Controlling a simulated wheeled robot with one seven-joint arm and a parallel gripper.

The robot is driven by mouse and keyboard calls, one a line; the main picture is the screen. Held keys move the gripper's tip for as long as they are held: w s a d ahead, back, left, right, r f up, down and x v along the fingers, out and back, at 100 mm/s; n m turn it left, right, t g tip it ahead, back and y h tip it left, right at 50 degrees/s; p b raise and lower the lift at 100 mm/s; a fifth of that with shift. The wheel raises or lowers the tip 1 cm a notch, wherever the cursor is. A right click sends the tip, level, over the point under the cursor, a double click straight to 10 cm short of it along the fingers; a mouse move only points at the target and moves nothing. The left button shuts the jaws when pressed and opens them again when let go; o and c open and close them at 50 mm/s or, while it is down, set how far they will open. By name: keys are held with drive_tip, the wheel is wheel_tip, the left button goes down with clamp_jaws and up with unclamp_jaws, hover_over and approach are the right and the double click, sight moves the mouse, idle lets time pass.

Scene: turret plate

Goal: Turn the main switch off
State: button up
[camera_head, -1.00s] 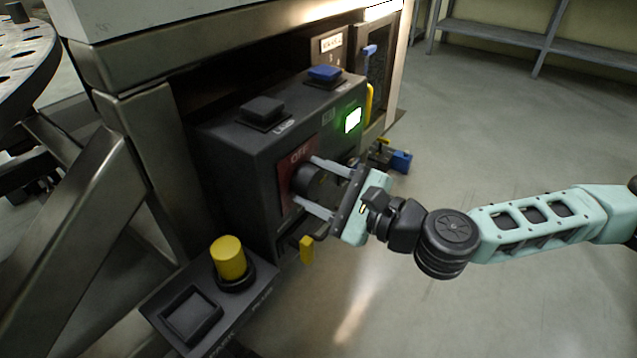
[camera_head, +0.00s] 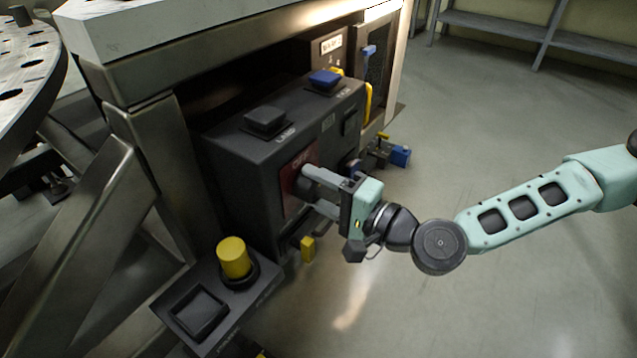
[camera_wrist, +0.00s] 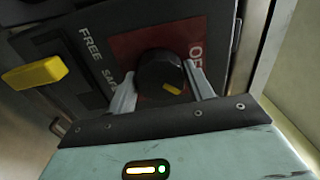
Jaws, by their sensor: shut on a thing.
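The main switch is a round black knob (camera_wrist: 158,72) with a yellow mark, set on a red plate (camera_wrist: 128,45) lettered OFF. In the wrist view the mark lies on the knob's lower right side. My gripper (camera_head: 309,187) is shut on the knob, one finger on each side, and is rolled relative to the panel. In the head view the fingers mostly hide the knob, while the red plate (camera_head: 290,178) shows behind them on the front of the dark control box (camera_head: 240,165). A small window (camera_head: 350,122) on that front is dark.
A yellow tab (camera_head: 308,249) is below the gripper.

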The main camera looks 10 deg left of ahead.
drive_tip(key=n+p, duration=0.1)
drive_tip(key=n, duration=0.3)
drive_tip(key=shift+n, duration=0.3)
drive_tip(key=shift+n+p, duration=0.3)
drive_tip(key=shift+n, duration=1.7)
drive_tip(key=shift+w, duration=0.1)
drive_tip(key=o, duration=1)
drive_tip(key=shift+d, duration=0.1)
drive_tip(key=p+v, duration=0.3)
drive_tip(key=v, duration=1.4)
drive_tip(key=shift+d, duration=0.15)
